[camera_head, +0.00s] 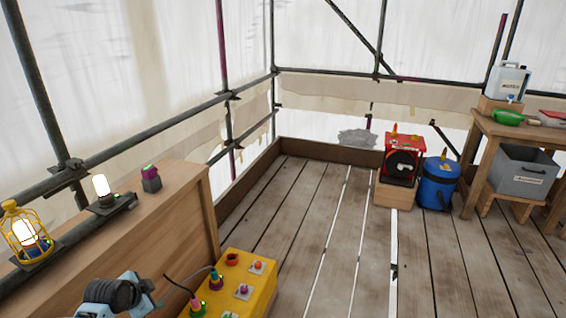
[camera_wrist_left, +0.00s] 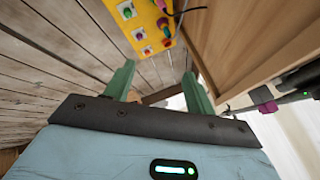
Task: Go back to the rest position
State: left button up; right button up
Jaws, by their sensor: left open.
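My left gripper (camera_head: 156,296) shows at the bottom left of the head view, low beside the front of the wooden cabinet and left of the yellow box. In the left wrist view its two green fingers (camera_wrist_left: 158,88) stand wide apart with nothing between them. The yellow box (camera_head: 258,291) with buttons and plugs sits beyond the fingers in the left wrist view (camera_wrist_left: 148,32), apart from them. My right gripper is in neither view.
The wooden cabinet (camera_head: 195,215) carries a caged lamp (camera_head: 27,238), a small lamp (camera_head: 102,188) and a dark block with a purple top (camera_head: 151,179). A red machine (camera_head: 404,160), blue barrel (camera_head: 438,184) and workbench (camera_head: 478,125) stand farther right. The middle plank floor (camera_head: 325,225) is clear.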

pick_arm(q)
jog(key=w+a+r+n+t+y, duration=0.2)
jog(key=w+a+r+n+t, duration=0.1)
jog(key=w+r+n+t, duration=0.65)
jog(key=s+d+f+m+g+h, duration=0.1)
jog(key=s+d+f+g, duration=0.15)
jog(key=s+f, duration=0.35)
jog(key=s+d+f+m+g, duration=0.1)
jog(key=s+d+f, duration=0.3)
jog(key=s, duration=0.4)
jog(key=s+d+f+m+g+h, duration=0.1)
jog(key=s+d+f, duration=0.35)
jog(key=s, duration=0.25)
jog(key=s+d+f+g, duration=0.1)
jog(key=s+d, duration=0.1)
jog(key=s, duration=0.7)
jog(key=s+d+f+n+g+h, duration=0.1)
jog(key=s+d+f, duration=0.1)
jog(key=s, duration=0.7)
jog(key=s+d+f+g, duration=0.1)
jog(key=s+d, duration=0.3)
jog(key=s, duration=0.5)
jog(key=shift+f+h, duration=0.3)
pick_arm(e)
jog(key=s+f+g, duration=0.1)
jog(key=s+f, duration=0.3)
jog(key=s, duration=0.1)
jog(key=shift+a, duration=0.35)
